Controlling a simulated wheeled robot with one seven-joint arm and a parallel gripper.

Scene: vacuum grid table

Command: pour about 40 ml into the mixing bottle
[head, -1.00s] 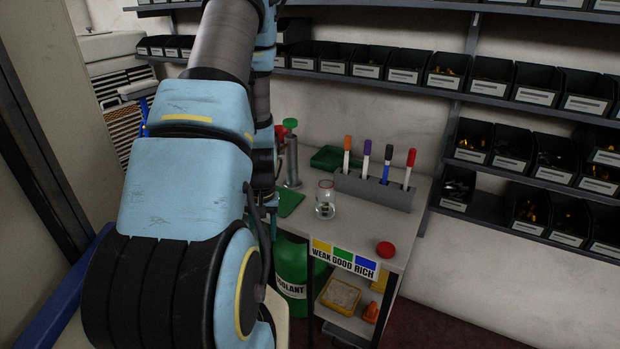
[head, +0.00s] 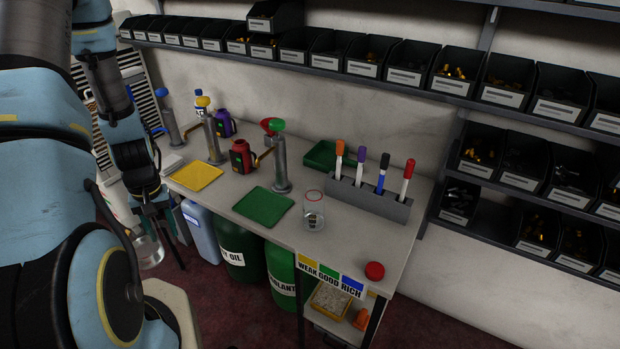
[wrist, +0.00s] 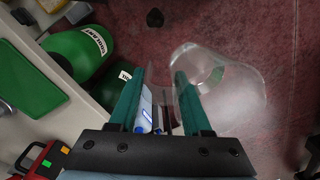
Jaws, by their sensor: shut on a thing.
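My gripper (head: 152,212) is at the left of the head view, off the table's left end and lower than the worktop. It is shut on a clear beaker (head: 149,252). In the wrist view the beaker (wrist: 232,88) shows beside and between the green fingers (wrist: 160,95). How much liquid it holds is not clear. The mixing bottle (head: 314,216), clear with a red ring at its neck, stands upright and open on the table's right half, well away from my gripper. A little clear content seems to lie low in it. A red cap (head: 375,270) lies near the front right corner.
The table (head: 225,205) carries dispensing taps (head: 281,165), a yellow mat (head: 194,177), a green mat (head: 263,204) and a grey marker rack (head: 368,196). Drums (head: 238,250) stand below the front edge. Shelves of bins line the wall. Room around the bottle's front is free.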

